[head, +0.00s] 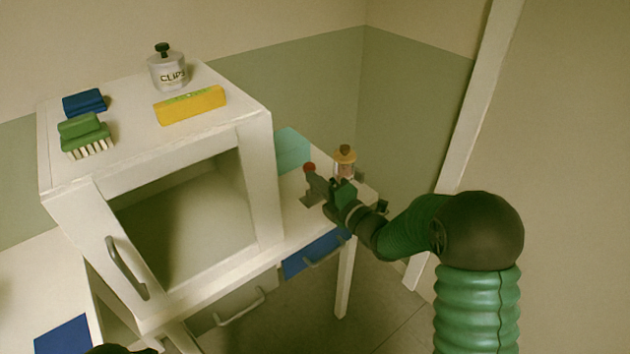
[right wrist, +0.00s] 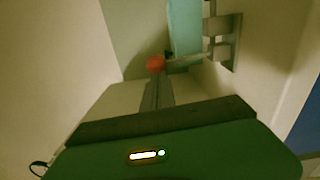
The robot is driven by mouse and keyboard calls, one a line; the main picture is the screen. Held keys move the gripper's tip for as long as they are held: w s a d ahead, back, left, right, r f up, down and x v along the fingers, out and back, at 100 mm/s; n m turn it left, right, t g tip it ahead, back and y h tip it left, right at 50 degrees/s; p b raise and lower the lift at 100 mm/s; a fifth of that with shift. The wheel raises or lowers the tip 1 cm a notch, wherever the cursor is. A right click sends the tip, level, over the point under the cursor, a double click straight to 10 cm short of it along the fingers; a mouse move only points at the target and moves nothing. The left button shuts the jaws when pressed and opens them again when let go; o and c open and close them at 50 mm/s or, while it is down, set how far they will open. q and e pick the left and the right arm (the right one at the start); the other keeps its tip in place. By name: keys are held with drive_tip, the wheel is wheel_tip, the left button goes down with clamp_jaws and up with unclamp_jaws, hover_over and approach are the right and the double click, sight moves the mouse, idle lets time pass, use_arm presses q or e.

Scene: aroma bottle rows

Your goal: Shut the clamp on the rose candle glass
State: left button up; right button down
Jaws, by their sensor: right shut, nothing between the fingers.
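A small glass with an orange-brown top (head: 344,165), which looks like the rose candle glass, stands at the far right end of the white bench, partly behind my right gripper. The clamp's red knob (head: 309,168) shows at my fingertips; in the right wrist view the red knob (right wrist: 155,63) sits on a thin lever leading to a grey metal bracket (right wrist: 222,48). My right gripper (head: 314,180) is shut and empty, its fingers (right wrist: 157,82) pointing at the knob, touching it or just short of it. Whether the clamp touches the glass is hidden.
A white open-fronted cabinet (head: 262,180) stands left of the gripper. On it are a jar marked CLIPS (head: 168,72), a yellow box (head: 190,104), a green brush (head: 84,135) and a blue block (head: 84,102). A teal panel (head: 292,150) stands behind the knob.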

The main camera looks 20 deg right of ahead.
drive_tip(key=shift+d+r+m, duration=0.15)
drive_tip(key=shift+d+m, duration=0.05)
drive_tip(key=shift+m, duration=0.2)
drive_tip(key=shift+w, duration=0.1)
drive_tip(key=shift+w+d+r+m, duration=0.1)
drive_tip(key=shift+w+d+m, duration=0.1)
drive_tip(key=shift+d+m, duration=0.6)
drive_tip(key=shift+w+d+f+m+p, duration=0.1)
drive_tip(key=shift+w+d+f+m, duration=0.15)
drive_tip(key=shift+d+m, duration=0.55)
drive_tip(key=shift+w+d+f+m+p, duration=0.2)
drive_tip(key=shift+w+d+m, duration=0.1)
drive_tip(key=shift+d+m, duration=0.55)
drive_tip(key=shift+w+d+f+m+p, duration=0.1)
drive_tip(key=shift+w+d+f+m, duration=0.15)
drive_tip(key=shift+d+m, duration=0.55)
drive_tip(key=shift+w+a, duration=0.1)
drive_tip(key=shift+a, duration=0.1)
drive_tip(key=shift+a+r, duration=0.1)
